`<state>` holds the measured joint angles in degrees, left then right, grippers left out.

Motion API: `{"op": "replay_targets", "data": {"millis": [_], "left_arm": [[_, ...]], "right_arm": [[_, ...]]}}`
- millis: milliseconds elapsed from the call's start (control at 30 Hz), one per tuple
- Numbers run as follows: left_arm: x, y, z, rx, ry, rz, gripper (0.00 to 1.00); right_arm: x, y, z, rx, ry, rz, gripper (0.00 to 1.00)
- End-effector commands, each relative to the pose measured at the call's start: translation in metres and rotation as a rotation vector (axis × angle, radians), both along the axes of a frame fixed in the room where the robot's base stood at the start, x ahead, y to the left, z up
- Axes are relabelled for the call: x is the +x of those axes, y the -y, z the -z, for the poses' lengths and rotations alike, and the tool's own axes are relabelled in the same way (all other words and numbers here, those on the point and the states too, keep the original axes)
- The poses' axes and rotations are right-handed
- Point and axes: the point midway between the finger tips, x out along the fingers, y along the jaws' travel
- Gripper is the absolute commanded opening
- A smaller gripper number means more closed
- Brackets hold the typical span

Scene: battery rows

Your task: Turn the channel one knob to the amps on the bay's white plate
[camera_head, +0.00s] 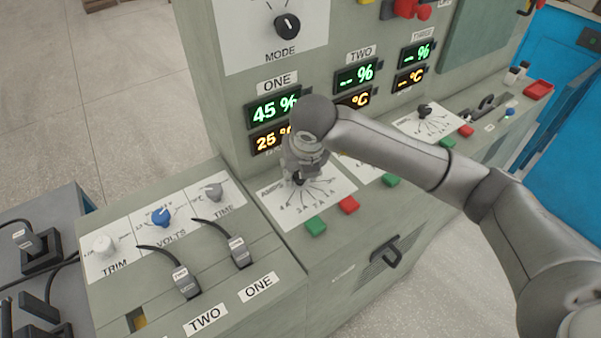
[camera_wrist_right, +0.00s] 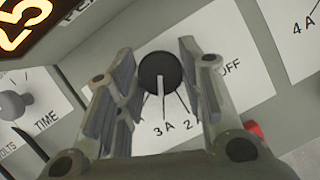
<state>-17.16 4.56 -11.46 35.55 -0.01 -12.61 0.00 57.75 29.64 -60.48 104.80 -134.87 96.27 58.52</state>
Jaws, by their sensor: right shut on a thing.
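The channel one knob (camera_wrist_right: 160,72) is black and round with a white pointer line. In the right wrist view the line points down, roughly at the 3 A mark. My right gripper (camera_wrist_right: 153,85) has a finger on each side of the knob and is shut on it. In the head view the same knob (camera_head: 298,178) sits on the white amps dial (camera_head: 327,184), partly hidden by my right gripper (camera_head: 296,172). Channel one's green display (camera_head: 273,109) reads 45 %. White plates marked ONE (camera_head: 258,287) and TWO (camera_head: 205,320) show no readable amps. My left gripper is out of view.
A green button (camera_head: 315,226) and a red button (camera_head: 349,205) sit just in front of the dial. TRIM, VOLTS (camera_head: 161,216) and TIME (camera_head: 212,192) knobs are at left. Further dials lie right, behind my arm.

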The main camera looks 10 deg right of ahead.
Motion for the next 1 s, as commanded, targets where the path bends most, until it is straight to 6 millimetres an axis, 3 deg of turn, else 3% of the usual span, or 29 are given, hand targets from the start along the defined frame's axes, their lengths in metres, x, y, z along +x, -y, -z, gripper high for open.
{"op": "replay_targets", "data": {"millis": [533,567,700,1000], "left_arm": [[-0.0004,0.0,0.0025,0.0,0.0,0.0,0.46],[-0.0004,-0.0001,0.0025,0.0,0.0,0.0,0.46],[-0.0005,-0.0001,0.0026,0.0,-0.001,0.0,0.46],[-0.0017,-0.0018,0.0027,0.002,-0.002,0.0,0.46]], "right_arm": [[0.0004,0.0,-0.0007,0.001,0.0,0.028,0.13],[0.0004,0.0,-0.0007,0.001,0.0,0.028,0.38],[0.0002,0.0,-0.0005,0.0,0.0,0.027,0.56],[0.0,-0.0001,-0.0003,0.0,0.0,0.026,0.58]]}}
